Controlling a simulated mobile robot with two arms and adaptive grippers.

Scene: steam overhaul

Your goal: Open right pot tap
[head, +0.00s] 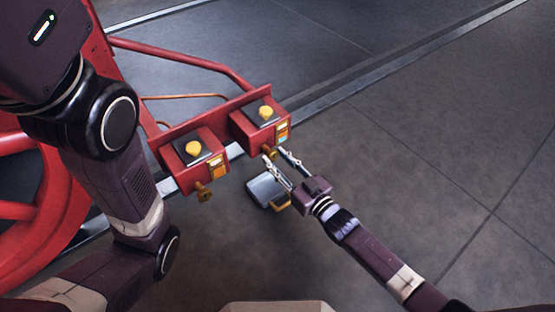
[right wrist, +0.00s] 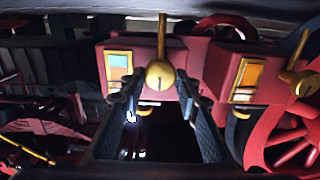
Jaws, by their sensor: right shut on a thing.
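The right pot (head: 262,122) is a red box with a dark top and a yellow knob. Its small brass tap (head: 271,153) sticks out of its front, below an orange and blue label. My right gripper (head: 273,154) is shut on this tap, one finger on each side. In the right wrist view, a round brass tap end (right wrist: 160,75) shows between the fingers of my right gripper (right wrist: 155,90). The left pot (head: 196,160), a similar red box, has its own brass tap (head: 204,194), which nothing touches. My left gripper is not in view.
Red pipes (head: 185,57) and a large red wheel (head: 45,215) are at left. Open dark floor (head: 440,140) lies to the right.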

